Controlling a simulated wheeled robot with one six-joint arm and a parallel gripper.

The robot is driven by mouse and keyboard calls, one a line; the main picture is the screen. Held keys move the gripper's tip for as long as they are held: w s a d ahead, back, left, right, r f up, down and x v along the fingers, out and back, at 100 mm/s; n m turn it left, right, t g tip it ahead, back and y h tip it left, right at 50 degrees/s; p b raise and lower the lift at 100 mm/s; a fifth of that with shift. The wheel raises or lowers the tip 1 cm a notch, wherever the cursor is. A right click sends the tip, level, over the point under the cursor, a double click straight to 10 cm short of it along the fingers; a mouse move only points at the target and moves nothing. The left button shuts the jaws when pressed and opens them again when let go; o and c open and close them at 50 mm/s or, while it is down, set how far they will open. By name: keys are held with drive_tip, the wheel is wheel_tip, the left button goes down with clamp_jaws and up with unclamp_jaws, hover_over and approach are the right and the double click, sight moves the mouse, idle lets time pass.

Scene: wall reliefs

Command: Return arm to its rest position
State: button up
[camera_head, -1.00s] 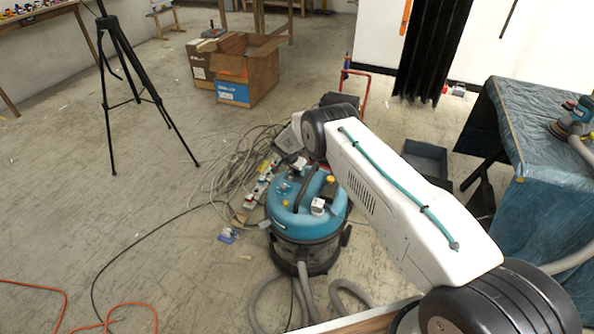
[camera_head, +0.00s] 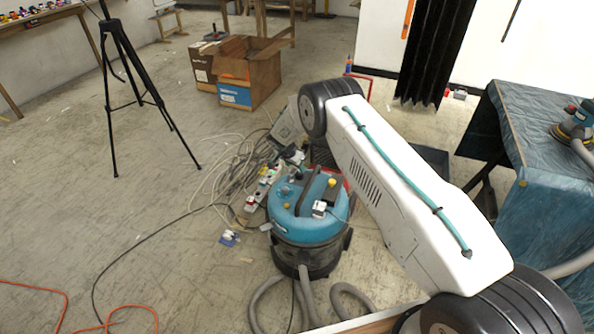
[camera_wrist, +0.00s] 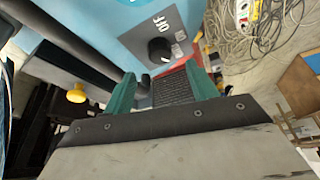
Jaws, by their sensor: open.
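Behind the gap are a dark ribbed surface and a red edge. In the head view the far end of my arm is small, just above the blue shop vacuum (camera_head: 308,225), and its fingers are hard to make out. A blue panel with a black knob (camera_wrist: 159,50) lies beyond the fingers in the wrist view.
Tangled grey cables (camera_head: 235,172) lie left of the vacuum, with a power strip (camera_head: 262,188). Cardboard boxes (camera_head: 250,75) and a black tripod (camera_head: 130,80) stand further back. A blue-covered table (camera_head: 540,130) is at the right. The left floor is mostly open.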

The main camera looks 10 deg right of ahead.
drive_tip(key=shift+s+a+r, duration=0.15)
drive_tip(key=shift+a+r, duration=0.05)
drive_tip(key=shift+r, duration=0.3)
drive_tip(key=s+d+r+n, duration=0.1)
drive_tip(key=s+d+r, duration=0.1)
drive_tip(key=r, duration=1)
drive_tip(key=s+d+r+n, duration=0.1)
drive_tip(key=s+r, duration=0.1)
drive_tip(key=r, duration=0.9)
drive_tip(key=s+d+r+n, duration=0.1)
drive_tip(key=s+d+r, duration=0.1)
drive_tip(key=s+r, duration=0.65)
drive_tip(key=s+d+r+n, duration=0.1)
drive_tip(key=s+r, duration=0.5)
drive_tip(key=r, duration=0.5)
drive_tip(key=s+r+n+y, duration=0.1)
drive_tip(key=s+r, duration=0.2)
drive_tip(key=s, duration=0.4)
drive_tip(key=s+d+r+n+g, duration=0.1)
drive_tip(key=s+r, duration=0.2)
drive_tip(key=s, duration=0.4)
drive_tip(key=s+r+n+y, duration=0.1)
drive_tip(key=s+r, duration=0.2)
drive_tip(key=s, duration=0.3)
drive_tip(key=s+a+f+n+y, duration=0.1)
drive_tip(key=s+f+n, duration=0.1)
drive_tip(key=s, duration=1.9)
drive_tip(key=shift+s+f+n+g+y, duration=0.25)
drive_tip(key=shift+s+n+g+y, duration=0.05)
drive_tip(key=shift+n, duration=0.4)
